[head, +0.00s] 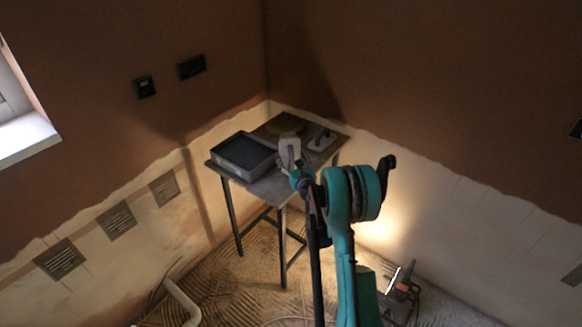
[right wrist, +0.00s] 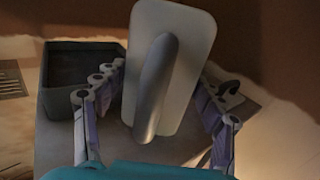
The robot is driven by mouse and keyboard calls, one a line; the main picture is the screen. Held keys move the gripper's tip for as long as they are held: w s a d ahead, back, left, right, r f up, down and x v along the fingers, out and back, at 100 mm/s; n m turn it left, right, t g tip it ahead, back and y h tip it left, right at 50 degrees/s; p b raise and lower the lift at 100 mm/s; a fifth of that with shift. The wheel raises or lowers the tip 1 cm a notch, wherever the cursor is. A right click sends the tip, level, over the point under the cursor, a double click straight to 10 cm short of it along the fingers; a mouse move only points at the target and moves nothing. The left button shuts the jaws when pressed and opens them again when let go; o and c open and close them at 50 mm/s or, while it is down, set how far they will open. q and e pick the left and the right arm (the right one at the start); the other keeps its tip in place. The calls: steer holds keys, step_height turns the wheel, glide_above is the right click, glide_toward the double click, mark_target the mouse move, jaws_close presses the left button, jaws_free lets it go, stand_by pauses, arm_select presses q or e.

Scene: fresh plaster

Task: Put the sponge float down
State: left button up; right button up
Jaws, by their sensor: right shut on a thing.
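The sponge float (right wrist: 193,62), a pale rectangular plate with a grey handle, is between the fingers of my right gripper (right wrist: 158,75). The gripper is shut on it. In the head view the float (head: 289,150) shows small and pale in front of the tabletop, beside the tray; I cannot tell whether it touches the table. My right gripper (head: 297,172) is partly hidden by my own arm there. The small dark table (head: 262,188) stands in the room's corner. My left gripper is not in view.
A grey tray (head: 243,168) with a dark inside takes the table's left side; it also shows in the right wrist view (right wrist: 50,102). A dark, roundish thing (head: 287,125) lies at the back. A pale tool with a dark handle (head: 322,140) lies at the right.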

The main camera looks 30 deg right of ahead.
step_height(320, 180, down, 4)
steer(key=shift+r+b, duration=0.15)
steer(key=shift+b, duration=0.7)
steer(key=shift+r, duration=0.15)
steer(key=o, duration=1.1)
steer(key=shift+c, duration=0.2)
